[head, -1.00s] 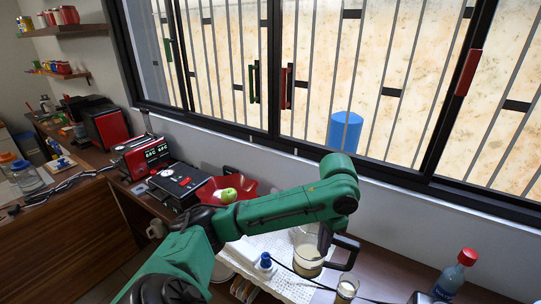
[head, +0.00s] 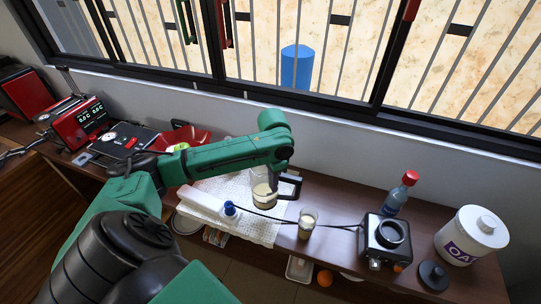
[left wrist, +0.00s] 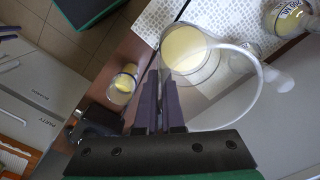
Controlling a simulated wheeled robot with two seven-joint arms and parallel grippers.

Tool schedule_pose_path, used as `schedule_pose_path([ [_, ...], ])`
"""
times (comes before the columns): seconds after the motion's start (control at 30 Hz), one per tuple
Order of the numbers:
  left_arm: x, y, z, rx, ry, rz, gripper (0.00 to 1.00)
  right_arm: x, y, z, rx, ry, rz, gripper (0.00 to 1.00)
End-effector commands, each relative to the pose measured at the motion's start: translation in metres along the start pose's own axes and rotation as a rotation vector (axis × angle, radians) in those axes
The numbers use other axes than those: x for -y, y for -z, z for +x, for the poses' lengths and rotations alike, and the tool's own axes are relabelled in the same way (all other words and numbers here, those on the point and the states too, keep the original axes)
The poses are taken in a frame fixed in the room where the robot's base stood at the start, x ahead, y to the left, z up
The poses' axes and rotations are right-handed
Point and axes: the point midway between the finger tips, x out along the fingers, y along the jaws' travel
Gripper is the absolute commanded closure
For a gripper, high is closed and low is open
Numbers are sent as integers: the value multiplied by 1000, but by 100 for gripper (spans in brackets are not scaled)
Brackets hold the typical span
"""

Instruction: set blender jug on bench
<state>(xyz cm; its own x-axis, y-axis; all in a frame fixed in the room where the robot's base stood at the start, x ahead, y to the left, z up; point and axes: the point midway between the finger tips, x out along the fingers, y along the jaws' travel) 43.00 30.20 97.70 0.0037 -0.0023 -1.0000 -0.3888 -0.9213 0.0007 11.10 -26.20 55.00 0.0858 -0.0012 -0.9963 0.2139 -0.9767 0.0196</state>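In the left wrist view the jug (left wrist: 192,58) is just beyond the nearly closed fingers (left wrist: 160,80), which hide part of the handle. The brown bench (head: 335,203) runs along the window wall. My right gripper is out of view.
A glass of beige drink (head: 307,223) stands close to the jug's right. A blue-capped item (head: 230,210) lies left. Bench behind the glass is clear.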

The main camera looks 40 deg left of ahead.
Motion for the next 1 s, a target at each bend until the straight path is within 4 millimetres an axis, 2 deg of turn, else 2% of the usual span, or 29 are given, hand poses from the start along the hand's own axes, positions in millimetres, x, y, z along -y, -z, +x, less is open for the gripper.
schedule_pose_path([
  [0.1,0,0,22,-2,2,-1,100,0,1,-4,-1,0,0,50],
  [0.4,0,0,68,-2,1,-1,100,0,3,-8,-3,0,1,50],
  [0.77,0,1,75,-4,2,0,100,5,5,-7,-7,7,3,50],
  [0.8,0,0,76,-2,1,0,84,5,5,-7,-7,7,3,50],
  [0.83,0,0,76,-2,1,0,72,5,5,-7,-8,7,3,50],
  [0.87,0,0,76,-2,1,0,65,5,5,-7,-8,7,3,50],
  [1.0,0,0,76,-2,1,0,65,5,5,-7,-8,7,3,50],
])
